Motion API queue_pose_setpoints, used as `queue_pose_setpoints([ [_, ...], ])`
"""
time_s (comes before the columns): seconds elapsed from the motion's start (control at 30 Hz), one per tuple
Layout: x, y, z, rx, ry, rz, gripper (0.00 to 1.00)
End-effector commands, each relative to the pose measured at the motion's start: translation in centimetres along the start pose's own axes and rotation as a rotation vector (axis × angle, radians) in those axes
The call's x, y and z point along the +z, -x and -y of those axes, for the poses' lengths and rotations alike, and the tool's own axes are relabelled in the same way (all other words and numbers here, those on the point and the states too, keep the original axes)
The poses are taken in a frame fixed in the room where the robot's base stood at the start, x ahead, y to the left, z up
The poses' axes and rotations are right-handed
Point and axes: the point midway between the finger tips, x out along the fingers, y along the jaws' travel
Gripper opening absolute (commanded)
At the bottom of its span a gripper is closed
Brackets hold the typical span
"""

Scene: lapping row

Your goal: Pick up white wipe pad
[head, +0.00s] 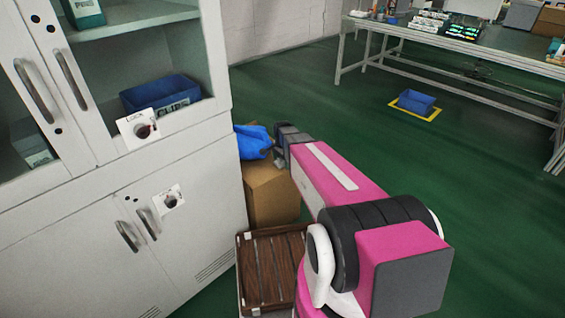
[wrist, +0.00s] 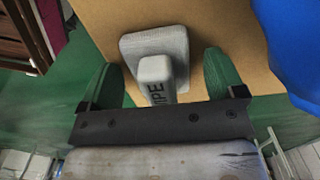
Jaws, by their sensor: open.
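The white wipe pad (wrist: 158,52) shows in the wrist view, a pale block with a grey handle (wrist: 157,80) marked with letters that read "IPE". It lies on a brown cardboard surface (wrist: 213,20). My gripper (wrist: 160,72) is open, with one green finger on each side of the handle and visible gaps between. I cannot tell its height over the pad. In the head view my gripper (head: 290,138) is above the cardboard box (head: 272,195) beside the cabinet.
A blue object (head: 253,141) lies on the box, close to my gripper; it also fills the wrist view's right corner (wrist: 298,45). A grey cabinet (head: 180,235) stands close on the left. A slatted brown crate (head: 272,262) is in front. Green floor (head: 400,160) is open to the right.

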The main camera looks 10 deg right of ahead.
Motion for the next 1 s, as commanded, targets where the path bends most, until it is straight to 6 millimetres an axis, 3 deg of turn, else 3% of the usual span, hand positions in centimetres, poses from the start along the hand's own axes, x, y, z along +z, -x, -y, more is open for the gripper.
queue_pose_setpoints([
  [0.1,0.0,0.1,0.0,0.000,0.000,0.000,0.85],
  [0.27,0.0,0.1,0.0,0.000,0.000,0.000,0.35],
  [0.73,0.0,0.8,0.0,-0.001,0.000,0.000,0.35],
  [1.0,0.1,4.5,-0.1,-0.002,0.000,-0.001,0.35],
])
